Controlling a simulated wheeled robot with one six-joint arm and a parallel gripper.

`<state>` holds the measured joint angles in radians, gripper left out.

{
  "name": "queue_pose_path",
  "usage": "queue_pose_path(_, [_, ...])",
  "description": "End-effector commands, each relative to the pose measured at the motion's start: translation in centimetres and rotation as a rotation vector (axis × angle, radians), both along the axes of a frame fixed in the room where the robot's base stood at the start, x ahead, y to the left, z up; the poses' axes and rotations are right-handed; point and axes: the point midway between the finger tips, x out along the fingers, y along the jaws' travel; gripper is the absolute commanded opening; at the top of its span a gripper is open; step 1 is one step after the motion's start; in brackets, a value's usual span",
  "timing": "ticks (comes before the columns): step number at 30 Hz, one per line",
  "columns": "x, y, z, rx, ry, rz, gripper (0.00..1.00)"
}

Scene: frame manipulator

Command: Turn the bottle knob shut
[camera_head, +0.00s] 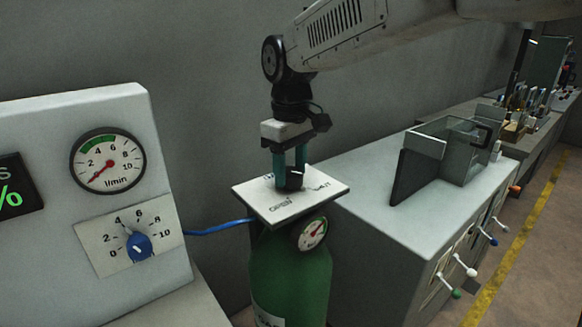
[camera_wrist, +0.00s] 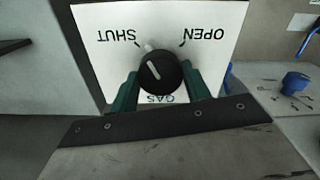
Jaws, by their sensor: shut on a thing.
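The green gas bottle (camera_head: 290,270) stands upright with a white plate (camera_head: 262,205) on top, marked OPEN and SHUT. The black knob (camera_wrist: 166,70) sits in the middle of this plate. Its white line leans up and left in the wrist view, pointing between the two marks, somewhat toward the SHUT side. In the head view the knob (camera_head: 294,181) is partly hidden by the fingers. My gripper (camera_head: 288,174) points straight down from above, its teal fingers shut on the knob's two sides. The wrist view shows the fingers either side of it.
A panel at left holds a flow gauge (camera_head: 108,162), its needle at the low end, and a blue dial (camera_head: 138,246). A blue hose (camera_head: 215,228) runs to the bottle top. A small pressure gauge (camera_head: 313,233) faces forward. A grey cabinet (camera_head: 400,225) stands close at right.

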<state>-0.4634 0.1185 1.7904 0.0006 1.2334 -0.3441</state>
Motion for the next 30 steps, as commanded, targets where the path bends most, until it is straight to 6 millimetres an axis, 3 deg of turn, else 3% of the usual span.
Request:
queue_pose_path(13, [0.19,-0.1,0.18,0.0,-0.006,0.268,0.25])
queue_pose_path(30, [0.24,-0.14,0.21,-0.001,-0.007,0.326,0.25])
